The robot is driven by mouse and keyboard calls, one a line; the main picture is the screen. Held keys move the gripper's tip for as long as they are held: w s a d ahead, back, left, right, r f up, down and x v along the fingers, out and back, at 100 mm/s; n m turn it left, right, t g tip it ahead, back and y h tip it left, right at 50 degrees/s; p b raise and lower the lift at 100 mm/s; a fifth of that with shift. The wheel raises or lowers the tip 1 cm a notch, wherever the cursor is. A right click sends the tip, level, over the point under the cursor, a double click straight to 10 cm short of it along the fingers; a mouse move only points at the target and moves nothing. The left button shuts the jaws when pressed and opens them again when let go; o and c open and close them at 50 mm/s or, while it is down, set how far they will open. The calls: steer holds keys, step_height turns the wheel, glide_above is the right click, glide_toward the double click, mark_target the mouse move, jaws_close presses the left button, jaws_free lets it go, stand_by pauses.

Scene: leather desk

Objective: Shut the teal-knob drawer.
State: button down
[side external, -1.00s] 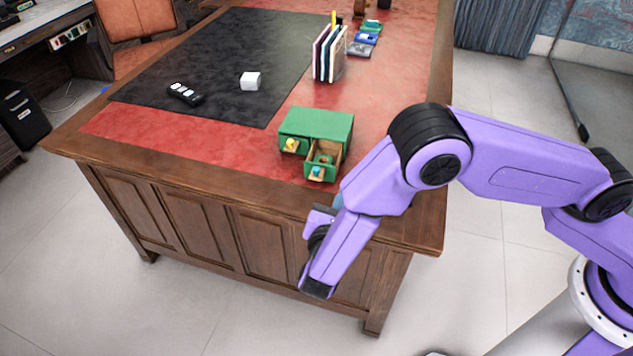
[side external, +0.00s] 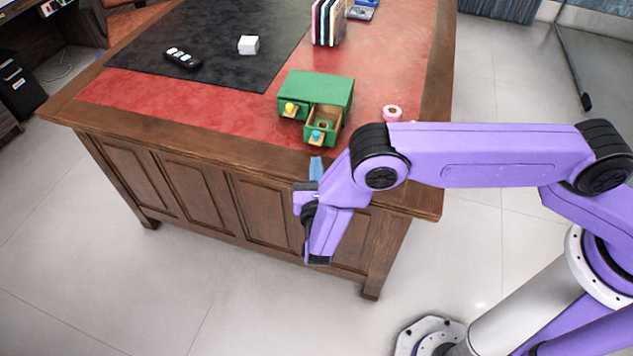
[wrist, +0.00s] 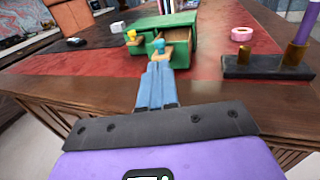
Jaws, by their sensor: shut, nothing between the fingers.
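A green cabinet (side external: 318,88) stands near the desk's front edge with two drawers side by side. The drawer with the teal knob (side external: 315,137), on the right, is pulled out and its wooden inside shows. A small thing that I cannot make out lies in it. The drawer with the yellow knob (side external: 290,108) looks shut or nearly so. My gripper (side external: 316,168) has its blue fingers together, just in front of the teal knob. In the wrist view the fingertips (wrist: 157,68) overlap the area below the teal knob (wrist: 158,46); I cannot tell whether they touch.
A pink tape roll (side external: 392,113) lies right of the cabinet. A dark stand with upright posts (wrist: 265,66) is at the right in the wrist view. Red leather left of the cabinet is clear.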

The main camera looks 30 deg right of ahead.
mark_target(316, 137)
steer(key=x, duration=0.6)
steer(key=shift+w+d, duration=0.15)
steer(key=shift+w, duration=0.15)
steer(key=w+d, duration=0.6)
steer(key=w, duration=0.1)
steer(key=shift+d, duration=0.15)
steer(key=shift+s, duration=0.1)
steer(key=v, duration=1.4)
steer(key=shift+s+a, duration=0.15)
steer(key=shift+a, duration=0.1)
